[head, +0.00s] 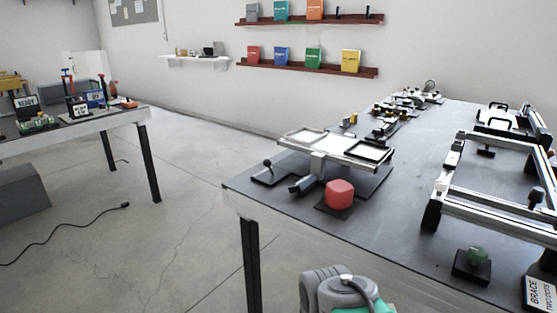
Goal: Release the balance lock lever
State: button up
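A balance (318,165) with two square pans on a silver beam stands near the left front corner of the dark table (385,228). The beam looks slightly tilted, lower on the right. A small lever with a round black knob (267,162) stands on a flat plate at the balance's left; I take it for the lock lever, though its exact setting is too small to tell. A red rounded block (340,194) sits on a dark pad in front of the balance. Part of my arm shows at the bottom edge; my gripper is not in view.
A large silver frame (488,185) and a green knob on a black base (478,256) stand at the right, near a sign reading "BRACE" (540,293). More small devices line the table's back. Another table (75,125) is at left; a cable (70,235) lies on the floor.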

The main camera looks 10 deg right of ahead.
aim_at(267, 162)
jog(key=k, duration=0.65)
jog(key=u, duration=0.4)
jog(key=i, duration=0.55)
jog(key=u, duration=0.8)
jog(key=i, duration=0.75)
jog(key=z, duration=0.05)
